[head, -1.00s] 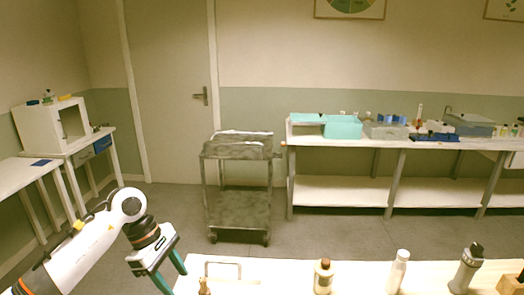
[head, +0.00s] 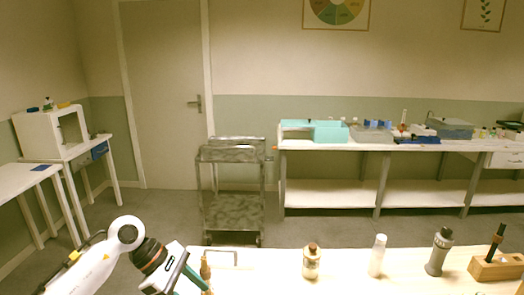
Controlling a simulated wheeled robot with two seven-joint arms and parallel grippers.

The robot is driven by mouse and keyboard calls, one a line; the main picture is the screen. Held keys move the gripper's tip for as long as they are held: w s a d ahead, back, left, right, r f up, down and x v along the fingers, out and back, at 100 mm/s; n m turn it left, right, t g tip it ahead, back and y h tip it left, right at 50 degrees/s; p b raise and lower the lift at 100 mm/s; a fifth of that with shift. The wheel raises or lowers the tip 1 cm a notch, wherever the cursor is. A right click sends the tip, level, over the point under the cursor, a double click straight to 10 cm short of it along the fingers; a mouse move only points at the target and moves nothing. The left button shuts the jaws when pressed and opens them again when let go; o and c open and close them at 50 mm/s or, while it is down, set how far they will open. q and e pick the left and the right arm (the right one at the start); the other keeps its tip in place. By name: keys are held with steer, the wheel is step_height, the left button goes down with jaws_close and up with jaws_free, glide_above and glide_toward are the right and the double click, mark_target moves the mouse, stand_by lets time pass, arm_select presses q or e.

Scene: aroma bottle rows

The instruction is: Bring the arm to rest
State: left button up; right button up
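My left gripper (head: 196,284) is at the bottom left of the head view, over the left end of the near pale table (head: 345,268). Its teal fingers look apart and nothing shows between them, though their ends run close to the bottom edge. A small amber bottle (head: 205,268) stands just beside the fingers; I cannot tell whether they touch. My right gripper is not in view.
A wooden holder (head: 497,268) with a dark bottle in it stands at the table's right end. A thin metal frame (head: 222,251) is behind the small amber bottle. A metal cart (head: 232,190) and a long bench (head: 330,150) stand beyond. The table between the bottles is clear.

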arm_select(q)
steer(key=s+d+r+n+t+h, duration=0.1)
steer(key=s+d+r+n+h, duration=0.25)
steer(key=d+h, duration=0.4)
steer(key=w+d+r+n+t+h, duration=0.1)
steer(key=d+r+n+t+h, duration=0.3)
steer(key=r+n+t, duration=0.5)
steer(key=w+a+f+n+t+y, duration=0.15)
steer(key=a+n+t+y, duration=0.4)
steer(key=n, duration=0.55)
steer(key=a+f+n+t+y, duration=0.3)
steer(key=a+n+t+y, duration=0.25)
steer(key=n, duration=0.55)
steer(key=s+a+f+n+g+y, duration=0.3)
steer(key=a+f+n+g+y, duration=0.15)
steer(key=f+n+y, duration=0.45)
steer(key=s+a+f+n+g+h, duration=0.1)
steer(key=s+f+n+g, duration=0.45)
steer(key=s+f, duration=0.4)
steer(key=s+a+f+n+g, duration=0.1)
steer(key=s+f+n+g, duration=0.5)
steer(key=s, duration=0.7)
step_height(320, 180, down, 28)
steer(key=s+m+g, duration=0.2)
steer(key=s+a+f+g, duration=0.1)
steer(key=s+a+f, duration=0.2)
steer(key=s+f, duration=1.2)
steer(key=shift+s+g, duration=0.3)
steer(key=shift+s, duration=0.3)
